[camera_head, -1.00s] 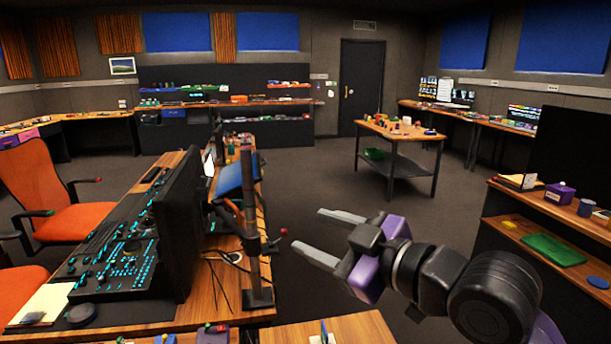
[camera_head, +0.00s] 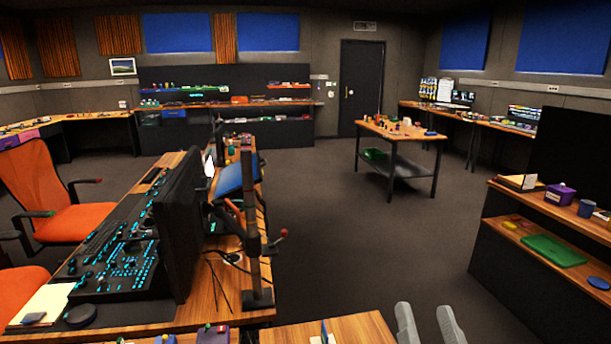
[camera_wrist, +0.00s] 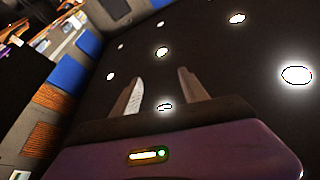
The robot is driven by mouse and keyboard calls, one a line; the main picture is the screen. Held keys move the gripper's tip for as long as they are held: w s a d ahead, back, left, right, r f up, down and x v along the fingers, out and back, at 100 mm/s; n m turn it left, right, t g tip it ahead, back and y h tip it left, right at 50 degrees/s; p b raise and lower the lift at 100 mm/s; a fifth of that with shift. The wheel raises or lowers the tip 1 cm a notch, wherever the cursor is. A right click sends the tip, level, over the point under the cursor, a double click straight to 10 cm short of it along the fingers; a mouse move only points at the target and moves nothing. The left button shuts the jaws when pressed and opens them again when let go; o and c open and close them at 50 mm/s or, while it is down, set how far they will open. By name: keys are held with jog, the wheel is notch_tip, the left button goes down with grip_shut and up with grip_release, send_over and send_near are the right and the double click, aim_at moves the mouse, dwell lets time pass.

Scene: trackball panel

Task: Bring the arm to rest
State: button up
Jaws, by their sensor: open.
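My gripper (camera_head: 428,325) shows at the bottom edge of the head view, just right of the near wooden tabletop. Only its two grey fingers are in view there; they point up and stand apart with nothing between them. The rest of my arm is below the frame. In the wrist view my gripper (camera_wrist: 160,95) shows both fingers apart and empty, against the dark ceiling with several bright round lights.
The control desk (camera_head: 212,308) with its panel (camera_head: 120,250) and dark monitor stands left. A wooden shelf unit (camera_head: 520,205) stands right. A small table (camera_head: 398,130) with loose items is farther back. The floor (camera_head: 350,240) between them is clear.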

jog(key=s+d+f+n+g, duration=0.1)
jog(key=s+f+g, duration=0.1)
jog(key=s+f, duration=0.4)
jog(key=s+d+f+n+g, duration=0.1)
jog(key=s+f+g, duration=0.2)
jog(key=s, duration=1.1)
jog(key=s+d+f+n+g, duration=0.1)
jog(key=s+f+g, duration=0.1)
jog(key=s+f, duration=0.8)
jog(key=shift+s+d, duration=0.35)
jog(key=shift+s, duration=0.25)
